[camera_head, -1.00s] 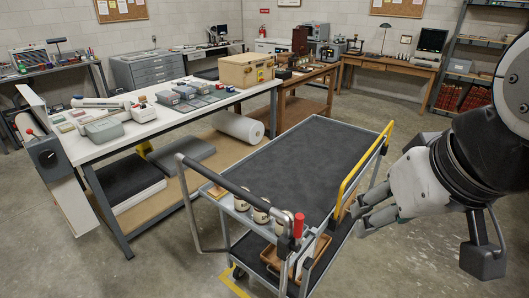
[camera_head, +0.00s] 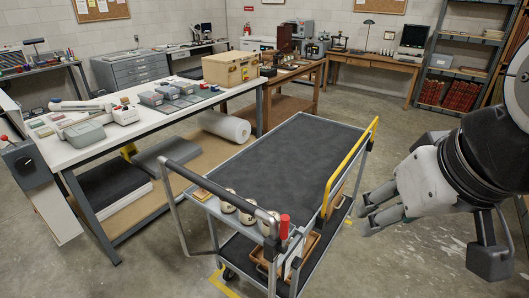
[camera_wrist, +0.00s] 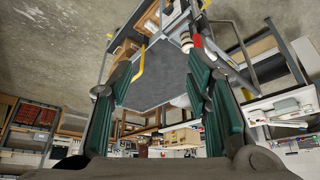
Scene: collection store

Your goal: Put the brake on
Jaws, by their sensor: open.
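A grey cart (camera_head: 290,170) with a dark top mat stands in the middle of the floor. A red-gripped lever (camera_head: 284,227), which looks like the brake handle, stands upright at the cart's near right corner, by the push handle (camera_head: 225,185). The red lever also shows near the top of the wrist view (camera_wrist: 197,41). My gripper (camera_head: 365,214) is open and empty, to the right of the cart and apart from the lever. In the wrist view its fingers (camera_wrist: 165,85) frame the cart's top.
A yellow rail (camera_head: 349,165) runs along the cart's right side. Several white round containers (camera_head: 228,201) stand on the cart's near end, and a wooden tray (camera_head: 262,254) is below. A long white worktable (camera_head: 75,152) is on the left. The floor to the right is free.

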